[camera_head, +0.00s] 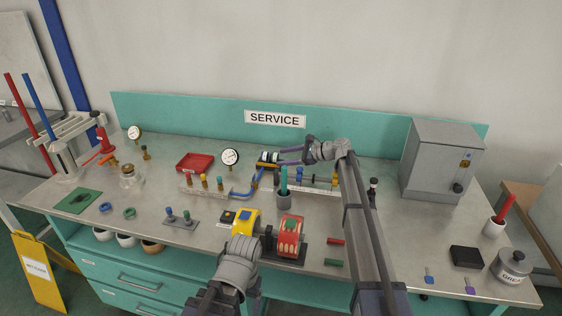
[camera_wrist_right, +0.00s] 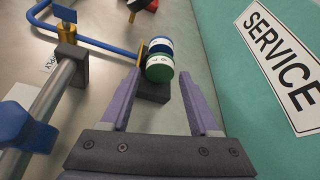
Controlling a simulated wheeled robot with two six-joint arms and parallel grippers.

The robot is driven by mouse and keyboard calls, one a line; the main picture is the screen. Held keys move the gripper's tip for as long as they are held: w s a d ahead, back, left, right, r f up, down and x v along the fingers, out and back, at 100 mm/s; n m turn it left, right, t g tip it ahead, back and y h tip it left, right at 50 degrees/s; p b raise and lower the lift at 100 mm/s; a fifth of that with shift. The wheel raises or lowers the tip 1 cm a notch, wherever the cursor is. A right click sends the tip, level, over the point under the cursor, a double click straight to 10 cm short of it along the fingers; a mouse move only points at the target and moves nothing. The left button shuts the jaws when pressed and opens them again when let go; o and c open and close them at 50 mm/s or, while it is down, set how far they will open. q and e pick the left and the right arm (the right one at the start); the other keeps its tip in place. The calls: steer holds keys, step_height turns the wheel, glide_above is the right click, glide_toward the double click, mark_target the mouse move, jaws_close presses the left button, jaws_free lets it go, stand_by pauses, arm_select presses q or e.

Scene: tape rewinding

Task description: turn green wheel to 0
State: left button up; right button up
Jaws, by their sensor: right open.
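The green wheel (camera_wrist_right: 159,68) is a short drum with small white marks that I cannot read surely. It sits beside a blue-and-white wheel (camera_wrist_right: 158,47) on the same axis, at the end of a blue pipe. In the head view the wheel group is small, near the back of the bench. My right gripper (camera_wrist_right: 158,82) is open, its purple fingers on either side of the green wheel; I cannot tell whether they touch it. It also shows in the head view (camera_head: 283,155). My left arm reaches in low; its fingers are hidden by the wrist (camera_head: 239,260).
A pressure gauge (camera_head: 230,157) and a red tray (camera_head: 195,162) stand left of the wheels. A dark cup with a green stick (camera_head: 284,198) stands in front. A yellow unit (camera_head: 246,223) and a red unit (camera_head: 289,235) are near my left wrist. The SERVICE panel (camera_head: 350,122) rises behind.

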steer(key=shift+x, duration=0.9)
jaws_close()
